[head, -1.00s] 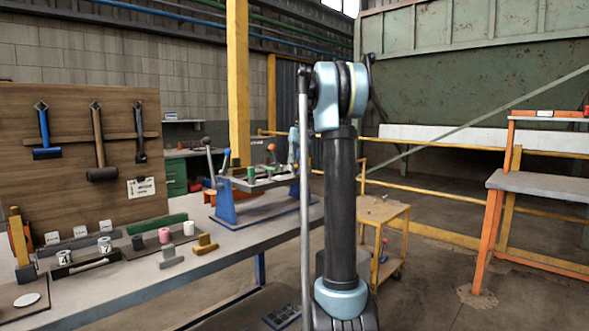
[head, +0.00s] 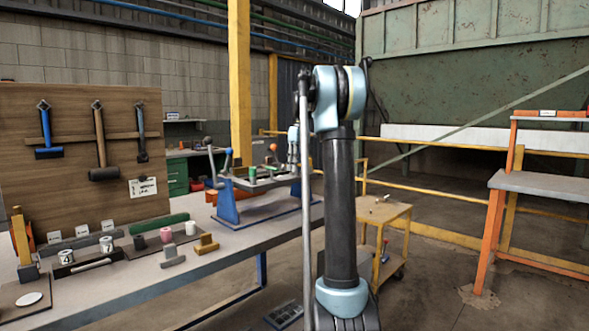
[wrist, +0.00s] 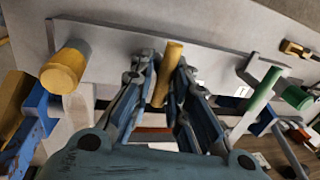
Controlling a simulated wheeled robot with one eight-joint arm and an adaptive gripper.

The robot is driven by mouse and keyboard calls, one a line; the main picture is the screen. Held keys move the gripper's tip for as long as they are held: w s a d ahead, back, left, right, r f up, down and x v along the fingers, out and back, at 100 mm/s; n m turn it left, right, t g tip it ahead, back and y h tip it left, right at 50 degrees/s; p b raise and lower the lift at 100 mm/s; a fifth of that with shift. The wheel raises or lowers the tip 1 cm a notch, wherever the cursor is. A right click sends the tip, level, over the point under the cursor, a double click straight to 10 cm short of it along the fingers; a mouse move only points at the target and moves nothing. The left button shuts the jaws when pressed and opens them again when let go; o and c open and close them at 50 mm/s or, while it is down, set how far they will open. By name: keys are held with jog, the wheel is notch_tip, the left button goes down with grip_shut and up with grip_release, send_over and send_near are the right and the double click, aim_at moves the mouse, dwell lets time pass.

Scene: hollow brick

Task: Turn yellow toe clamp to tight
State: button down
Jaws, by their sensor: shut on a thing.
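In the wrist view my gripper (wrist: 160,85) is shut on an upright yellow handle (wrist: 167,72), which appears to be that of the yellow toe clamp. The handle's lower end is hidden between the fingers. A thicker yellow cylinder (wrist: 63,70) stands to the left, apart from my fingers. A green handle (wrist: 258,100) and a green cylinder (wrist: 297,97) are to the right. In the head view the clamp fixture (head: 262,180) stands on blue legs at the far end of the bench, with my forearm partly in front of it.
The grey workbench (head: 140,275) carries small blocks and cups near its front. A tool board (head: 80,200) with hanging hammers stands behind it. A yellow cart (head: 380,215) is right of the bench, and an orange-framed table (head: 530,183) is at the far right.

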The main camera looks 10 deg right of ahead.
jog(key=shift+s+a, duration=0.15)
jog(key=shift+a, duration=0.15)
jog(key=c, duration=1.7)
grip_release()
jog(key=shift+o, duration=0.2)
jog(key=shift+d, duration=0.1)
jog(key=shift+r, duration=0.1)
notch_tip(320, 180, up, 12)
jog(key=w+d, duration=0.1)
jog(key=shift+w+d+f, duration=0.25)
jog(key=shift+w+d, duration=0.05)
jog(key=shift+d, duration=0.1)
